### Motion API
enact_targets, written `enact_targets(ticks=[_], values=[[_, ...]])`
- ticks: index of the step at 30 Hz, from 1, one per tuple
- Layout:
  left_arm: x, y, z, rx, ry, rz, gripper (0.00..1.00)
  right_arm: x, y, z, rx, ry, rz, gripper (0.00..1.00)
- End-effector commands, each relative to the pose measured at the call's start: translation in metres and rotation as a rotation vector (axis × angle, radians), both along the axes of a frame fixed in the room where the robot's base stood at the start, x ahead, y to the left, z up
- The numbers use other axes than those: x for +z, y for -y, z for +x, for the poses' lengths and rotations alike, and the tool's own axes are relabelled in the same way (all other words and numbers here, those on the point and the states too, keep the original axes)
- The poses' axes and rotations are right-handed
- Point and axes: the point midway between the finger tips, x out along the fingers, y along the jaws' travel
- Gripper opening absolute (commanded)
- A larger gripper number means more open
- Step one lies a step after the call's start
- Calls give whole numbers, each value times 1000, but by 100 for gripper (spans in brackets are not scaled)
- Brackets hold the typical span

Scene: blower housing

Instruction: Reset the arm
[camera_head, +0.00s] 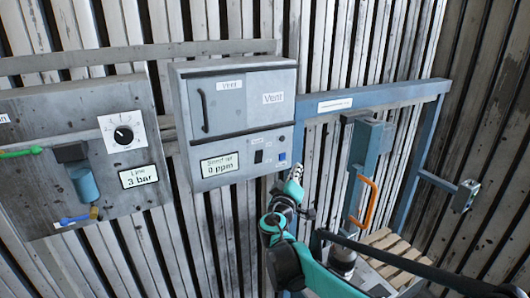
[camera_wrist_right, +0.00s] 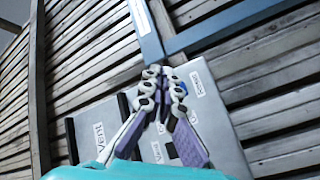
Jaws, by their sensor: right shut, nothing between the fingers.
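My right gripper (camera_head: 296,174) is raised in front of the wall, just below and to the right of the grey Vent box (camera_head: 235,125). Its teal arm comes up from the bottom of the head view. In the right wrist view the gripper (camera_wrist_right: 160,74) has its fingertips together with nothing held, and the Vent box (camera_wrist_right: 218,120) lies behind it. I cannot tell whether the fingers touch the box. My left gripper is in neither view.
A blue frame (camera_head: 385,97) with an orange handle (camera_head: 367,198) stands at right. A slatted wooden surface (camera_head: 395,255) lies low at right.

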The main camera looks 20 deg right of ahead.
Motion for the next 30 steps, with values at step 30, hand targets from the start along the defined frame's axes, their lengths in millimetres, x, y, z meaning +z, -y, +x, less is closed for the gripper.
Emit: enact_targets(ticks=[30], values=[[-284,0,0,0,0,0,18,-464,-144,-222,108,-486,898,0]])
